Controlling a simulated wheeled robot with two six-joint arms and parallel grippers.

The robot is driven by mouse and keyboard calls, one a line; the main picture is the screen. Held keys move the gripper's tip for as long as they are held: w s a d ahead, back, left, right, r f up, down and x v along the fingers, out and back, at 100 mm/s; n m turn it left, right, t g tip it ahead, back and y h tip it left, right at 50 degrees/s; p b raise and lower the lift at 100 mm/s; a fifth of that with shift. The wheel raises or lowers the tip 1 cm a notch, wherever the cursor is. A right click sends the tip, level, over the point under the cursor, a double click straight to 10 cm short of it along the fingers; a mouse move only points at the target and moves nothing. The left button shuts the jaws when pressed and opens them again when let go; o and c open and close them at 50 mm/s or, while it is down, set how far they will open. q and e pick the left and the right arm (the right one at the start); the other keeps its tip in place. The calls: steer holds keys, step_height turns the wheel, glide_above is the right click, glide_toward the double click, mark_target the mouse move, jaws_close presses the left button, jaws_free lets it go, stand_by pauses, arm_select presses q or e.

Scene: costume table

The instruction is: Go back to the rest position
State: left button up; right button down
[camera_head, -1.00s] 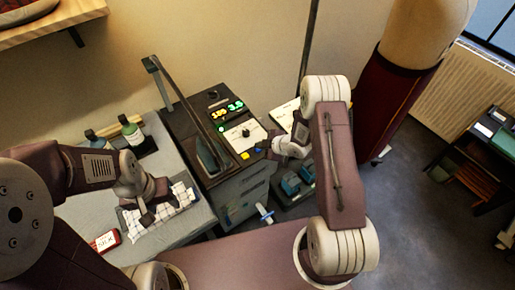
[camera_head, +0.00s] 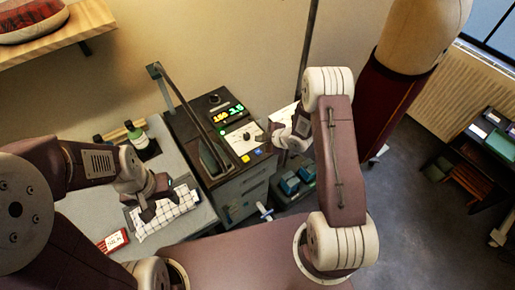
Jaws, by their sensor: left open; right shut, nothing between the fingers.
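My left gripper (camera_head: 150,205) is open above the white checked cloth (camera_head: 172,213) on the grey table at the left. I cannot tell whether its fingers touch the cloth. My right gripper (camera_head: 262,140) is shut and empty. It is beside the dark machine (camera_head: 196,125) with lit green and yellow digits, near its front panel with a knob and coloured buttons. The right arm hides part of what lies behind it.
Bottles (camera_head: 136,134) stand at the back of the grey table (camera_head: 190,237). A red and white card or device (camera_head: 113,241) lies near its front. Blue-green blocks (camera_head: 290,185) sit right of the machine. A dress form (camera_head: 392,95) stands behind my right arm. Open floor lies at the right.

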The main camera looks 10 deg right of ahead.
steer(key=shift+r, duration=0.25)
step_height(320, 180, up, 13)
steer(key=w+a+m+t+h+b, duration=0.1)
steer(key=w+a+t+h+b, duration=0.1)
steer(key=b, duration=0.4)
steer(key=s+d+f+m+g+h, duration=0.1)
steer(key=s+f+m+g, duration=0.1)
steer(key=s+m, duration=0.3)
steer(key=s+d+f+m+g, duration=0.1)
steer(key=s+m, duration=0.4)
steer(key=s, duration=0.7)
steer(key=s+d+f+m+g+h, duration=0.1)
steer(key=s+d+f+m+g, duration=0.1)
steer(key=s, duration=0.6)
steer(key=f+m+g, duration=0.1)
steer(key=m+g, duration=0.1)
steer(key=g, duration=0.1)
steer(key=shift+s+m+g+h+b, duration=0.25)
steer(key=shift+m+g+h+b, duration=0.05)
steer(key=shift+m+b, duration=0.1)
